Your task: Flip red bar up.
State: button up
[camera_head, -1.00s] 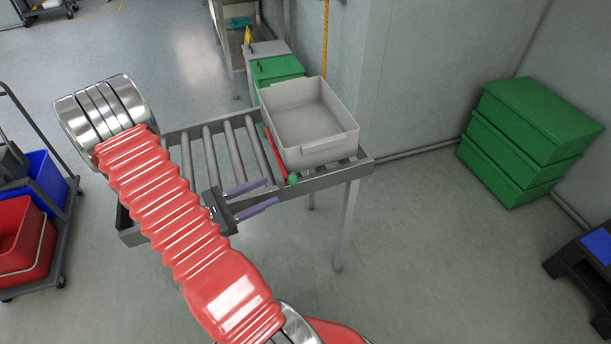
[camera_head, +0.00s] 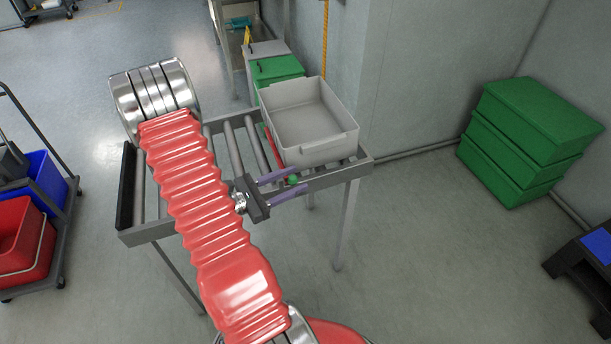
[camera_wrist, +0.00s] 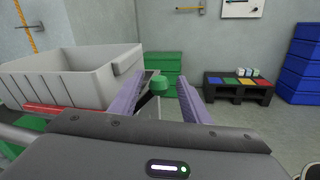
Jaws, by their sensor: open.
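The red bar (camera_head: 269,142) lies low across the roller conveyor, along the left side of the grey bin. It also shows in the wrist view (camera_wrist: 62,108), in front of the bin. A green knob (camera_head: 292,180) is at the conveyor's near edge, by the bar's near end. My gripper (camera_head: 293,181) is open, with its two purple fingers on either side of the green knob. In the wrist view the knob (camera_wrist: 160,83) appears between the fingers. I cannot tell whether either finger touches it. My red arm hides part of the conveyor.
The grey bin (camera_head: 352,137) stands on the roller conveyor (camera_head: 160,230), right of the bar. Green crates (camera_head: 525,140) are stacked at the right wall. A cart with red and blue buckets (camera_head: 22,232) is at the left.

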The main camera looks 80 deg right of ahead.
jog(key=shift+x, duration=2.35)
jog(key=shift+c, duration=0.4)
grip_shut()
jog(key=shift+s, duration=0.1)
